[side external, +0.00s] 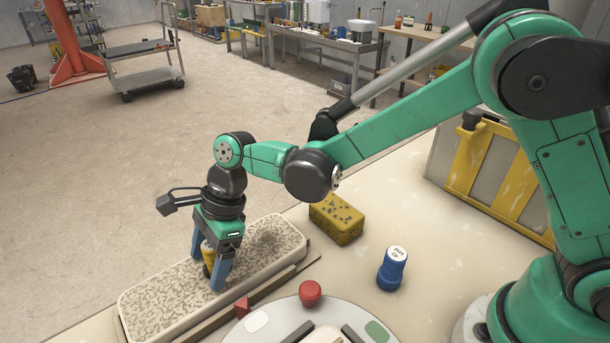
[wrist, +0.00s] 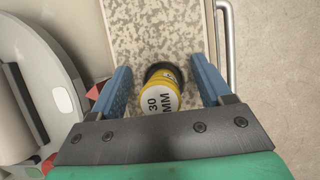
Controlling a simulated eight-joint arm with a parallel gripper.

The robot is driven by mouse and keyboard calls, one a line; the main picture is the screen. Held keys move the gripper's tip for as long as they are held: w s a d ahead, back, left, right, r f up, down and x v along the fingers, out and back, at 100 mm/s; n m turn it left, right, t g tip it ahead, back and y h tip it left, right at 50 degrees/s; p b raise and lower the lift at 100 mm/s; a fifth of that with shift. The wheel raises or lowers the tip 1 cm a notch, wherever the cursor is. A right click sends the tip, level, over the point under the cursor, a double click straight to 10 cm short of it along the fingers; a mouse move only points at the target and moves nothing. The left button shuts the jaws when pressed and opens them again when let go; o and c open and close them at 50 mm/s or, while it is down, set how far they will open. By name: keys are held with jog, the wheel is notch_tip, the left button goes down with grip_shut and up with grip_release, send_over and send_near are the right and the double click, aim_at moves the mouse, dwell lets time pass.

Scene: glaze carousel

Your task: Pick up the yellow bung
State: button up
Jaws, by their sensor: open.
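The yellow bung (wrist: 163,92) stands between the two blue fingers of my gripper (wrist: 160,88) in the wrist view. Its white top reads "30 MM" and its base is dark. It rests on a speckled tray (wrist: 150,35). There is a gap on each side between the bung and the fingers, wider on the right. In the side external view my gripper (side external: 208,272) points down over the speckled tray (side external: 150,305), with the yellow bung (side external: 208,256) partly hidden between the fingers.
A round carousel (side external: 290,318) with a red ball-like knob (side external: 310,293) and a red triangular piece (side external: 242,307) stands close to the tray. A yellow speckled sponge (side external: 337,218) and a blue bung (side external: 392,268) stand on the table further right.

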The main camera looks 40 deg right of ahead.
aim_at(205, 247)
grip_shut()
jog(key=shift+r, duration=0.1)
notch_tip(205, 247, up, 24)
dwell(1.3)
